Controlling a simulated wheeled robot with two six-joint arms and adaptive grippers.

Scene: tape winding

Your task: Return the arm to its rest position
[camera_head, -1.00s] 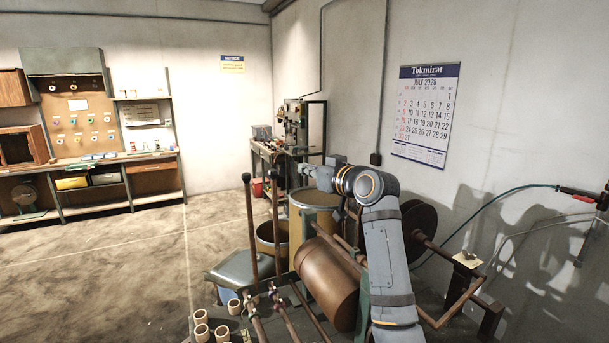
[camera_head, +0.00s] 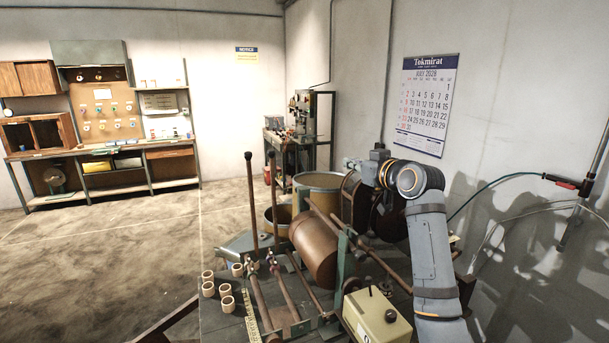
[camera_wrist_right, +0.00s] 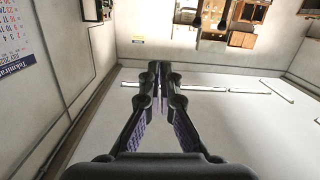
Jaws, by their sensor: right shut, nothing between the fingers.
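My right arm (camera_head: 432,255) rises on the right side of the head view, in front of the wall and beside the winding machine. My right gripper (camera_wrist_right: 157,78) shows clearly in the right wrist view: its two fingers meet at the tips with nothing between them. It points toward open floor and the far wall. In the head view its wrist end is at the top of the arm, and the fingers are too small to read there. My left gripper is in neither view.
The winding machine carries a large brown roller (camera_head: 315,250) and upright rods (camera_head: 250,200). A cream box (camera_head: 377,315) sits close by my arm. Several small cores (camera_head: 227,304) stand at lower left. A calendar (camera_head: 425,103) hangs on the wall. The floor at left (camera_head: 90,265) is clear.

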